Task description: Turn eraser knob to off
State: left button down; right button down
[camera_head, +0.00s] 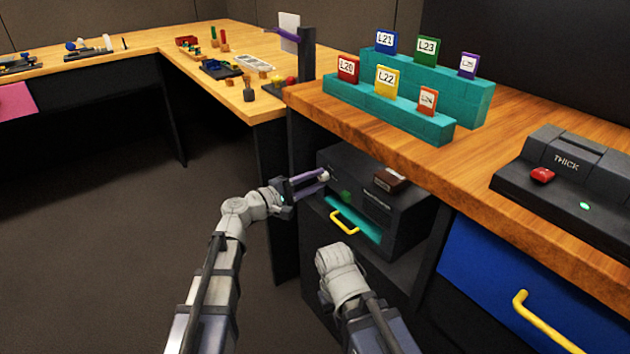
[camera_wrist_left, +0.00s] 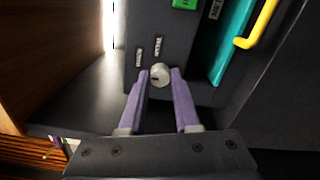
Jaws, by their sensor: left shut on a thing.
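The eraser knob (camera_wrist_left: 160,74) is a small round light-grey knob on the dark face of a black box (camera_head: 400,222) under the wooden worktop. In the wrist view it sits between the two purple fingertips of my left gripper (camera_wrist_left: 161,76), which is shut on it. In the head view the left gripper (camera_head: 322,180) reaches the box's left side, with the pale knob at its tips. Small labels (camera_wrist_left: 148,50) beside the knob are too blurred to read, and I cannot tell the knob's setting. My right gripper does not show; only my right arm is visible.
The box has a green patch (camera_head: 346,196) and a teal front strip with a yellow handle (camera_head: 345,226). A brown block (camera_head: 390,180) lies on top. A blue drawer (camera_head: 520,300) is at the right. Floor is clear at left.

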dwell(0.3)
pick_arm(q)
jog(key=c, duration=0.6)
grip_release()
jog(key=shift+v, duration=3.95)
